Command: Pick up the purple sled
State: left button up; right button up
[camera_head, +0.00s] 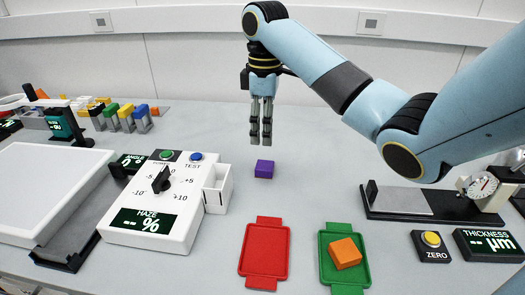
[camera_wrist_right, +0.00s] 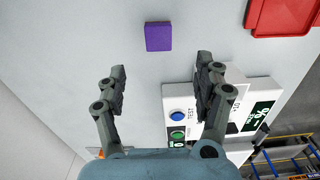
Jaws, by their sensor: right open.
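The purple sled (camera_head: 264,169) is a small purple block lying on the grey table, right of the white haze meter and behind the red tray. It also shows in the right wrist view (camera_wrist_right: 158,36), beyond the fingertips and between their lines. My right gripper (camera_head: 260,140) points down above the table, a little behind the purple block and apart from it. In the right wrist view its two fingers (camera_wrist_right: 162,72) are spread with nothing between them. My left gripper is in neither view.
The white haze meter (camera_head: 150,220) with knob and buttons stands left of the block. A red tray (camera_head: 265,252) and a green tray (camera_head: 328,262) holding an orange block (camera_head: 345,253) lie in front. A thickness gauge (camera_head: 400,200) stands at right. Table around the block is clear.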

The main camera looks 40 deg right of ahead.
send_over(265, 165)
notch_tip(265, 165, down, 5)
jog(key=shift+w+f, duration=0.1)
jog(key=shift+f, duration=0.3)
notch_tip(265, 165, down, 4)
jog(key=shift+r, duration=0.1)
jog(key=shift+f, duration=0.5)
jog(key=c, duration=0.5)
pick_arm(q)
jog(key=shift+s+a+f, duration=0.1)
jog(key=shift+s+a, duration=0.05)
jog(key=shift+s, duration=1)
pick_arm(e)
jog(key=c, duration=0.8)
jog(key=shift+o, duration=0.2)
jog(key=shift+r, duration=0.15)
